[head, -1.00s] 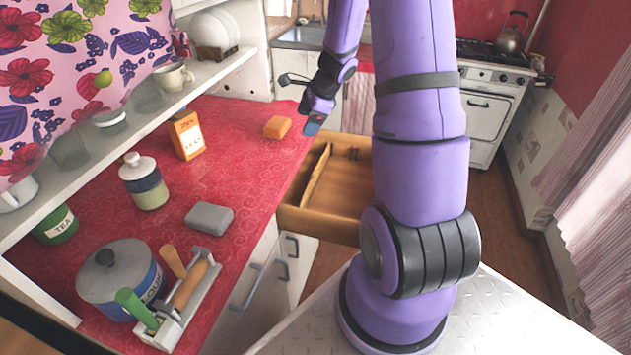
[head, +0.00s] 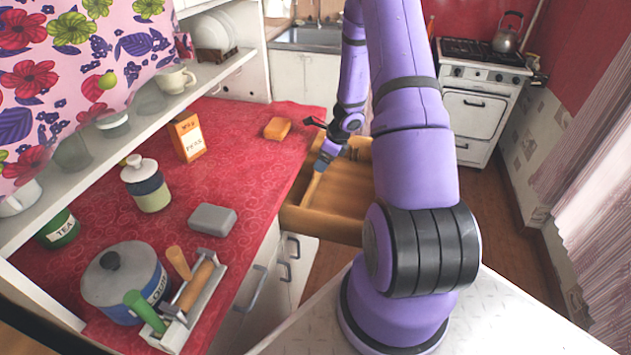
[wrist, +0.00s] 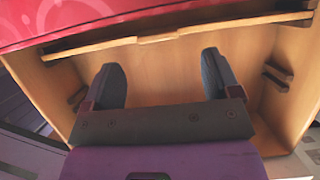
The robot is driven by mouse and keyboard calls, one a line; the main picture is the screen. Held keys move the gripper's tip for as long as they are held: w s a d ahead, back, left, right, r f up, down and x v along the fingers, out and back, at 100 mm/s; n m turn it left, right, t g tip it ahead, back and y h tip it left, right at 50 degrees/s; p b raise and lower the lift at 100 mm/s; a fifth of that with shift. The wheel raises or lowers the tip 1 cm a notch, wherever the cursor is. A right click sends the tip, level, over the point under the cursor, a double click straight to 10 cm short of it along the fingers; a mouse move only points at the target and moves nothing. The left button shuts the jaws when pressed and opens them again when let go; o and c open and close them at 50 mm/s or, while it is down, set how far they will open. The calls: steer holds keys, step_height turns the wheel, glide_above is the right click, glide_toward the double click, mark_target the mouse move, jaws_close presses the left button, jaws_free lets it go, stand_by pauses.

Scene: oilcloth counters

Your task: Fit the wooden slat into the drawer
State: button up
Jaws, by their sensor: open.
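The wooden slat (wrist: 157,39) lies crosswise inside the open wooden drawer (wrist: 20,75), near the counter side, with a shallow notch in its middle. It also shows in the head view (head: 312,190). Its ends are close to a dark pair of brackets on the side walls; I cannot tell if they are seated there. My gripper (wrist: 160,64) is open and empty over the drawer (head: 330,226), its two dark fingers pointing toward the slat but apart from it. In the head view my gripper (head: 322,164) partly hides the slat's far end.
Further dark brackets (wrist: 277,76) stand on the drawer's side walls. The red counter (head: 255,170) borders the drawer on the left, with an orange sponge (head: 277,128), a grey block (head: 212,219) and a carton (head: 187,137). The rest of the drawer floor looks clear.

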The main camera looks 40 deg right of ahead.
mark_target(315, 178)
steer(key=shift+x, duration=2.6)
steer(key=shift+a, duration=0.1)
steer(key=c, duration=1.3)
steer(key=shift+r, duration=0.1)
steer(key=shift+r, duration=0.15)
